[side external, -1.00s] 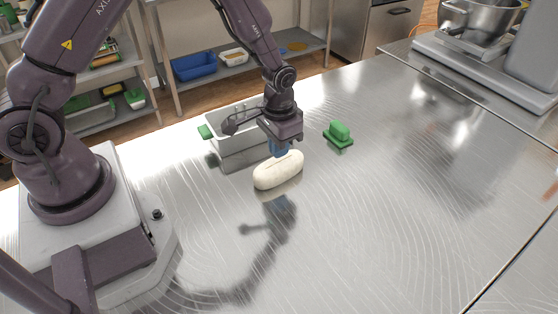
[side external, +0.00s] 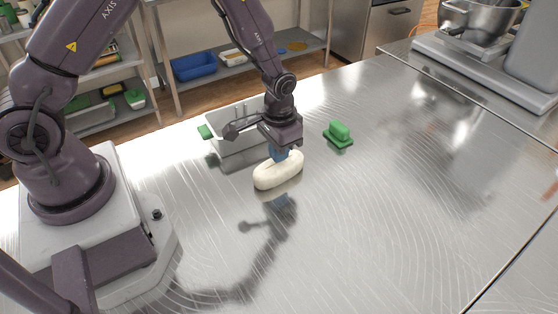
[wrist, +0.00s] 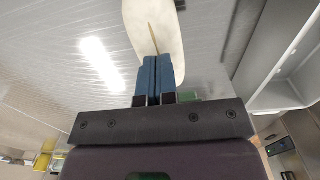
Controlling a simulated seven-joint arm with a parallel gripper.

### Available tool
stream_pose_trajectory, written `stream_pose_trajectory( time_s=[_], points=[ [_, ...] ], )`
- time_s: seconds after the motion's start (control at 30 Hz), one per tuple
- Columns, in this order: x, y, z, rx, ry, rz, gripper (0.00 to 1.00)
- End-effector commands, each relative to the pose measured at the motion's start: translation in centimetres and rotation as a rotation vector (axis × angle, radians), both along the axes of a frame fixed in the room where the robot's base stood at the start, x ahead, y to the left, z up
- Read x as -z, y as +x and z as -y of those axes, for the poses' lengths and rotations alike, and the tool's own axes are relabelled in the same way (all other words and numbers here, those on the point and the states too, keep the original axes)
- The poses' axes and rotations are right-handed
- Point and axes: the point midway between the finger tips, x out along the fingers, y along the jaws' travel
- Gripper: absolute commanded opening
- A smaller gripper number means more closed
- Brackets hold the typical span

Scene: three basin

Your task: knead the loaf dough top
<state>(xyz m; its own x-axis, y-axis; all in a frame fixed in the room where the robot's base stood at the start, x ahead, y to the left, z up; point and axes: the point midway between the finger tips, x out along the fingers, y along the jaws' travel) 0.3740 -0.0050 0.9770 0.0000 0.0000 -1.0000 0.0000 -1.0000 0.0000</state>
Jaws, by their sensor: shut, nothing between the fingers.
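The loaf dough (side external: 276,176) is a pale, oblong loaf lying on the steel table, with a thin score line along its top in the wrist view (wrist: 165,28). My gripper (side external: 279,158) points down over the loaf's far side, its blue fingers together with nothing between them. In the side view the fingertips overlap the top of the loaf and seem to touch it. In the wrist view the shut fingers (wrist: 156,62) lie against the near end of the loaf. Exact contact depth is hidden.
A metal basin (side external: 236,146) stands just behind and left of the loaf, with a green piece (side external: 205,132) at its left edge. A green block-like tool (side external: 339,132) stands to the right. The steel table (side external: 400,220) is clear in front and to the right.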

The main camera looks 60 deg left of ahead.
Motion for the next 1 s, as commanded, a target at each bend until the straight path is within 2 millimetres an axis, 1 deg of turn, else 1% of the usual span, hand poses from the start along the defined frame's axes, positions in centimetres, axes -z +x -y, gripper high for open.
stream_pose_trajectory(
  time_s=[0.27, 1.0],
  points=[
    [1.0, 0.0, 0.0, 0.0, 0.0, -0.001, 0.0],
    [1.2, 0.0, 0.0, 0.0, 0.0, 0.0, 0.0]
  ],
)
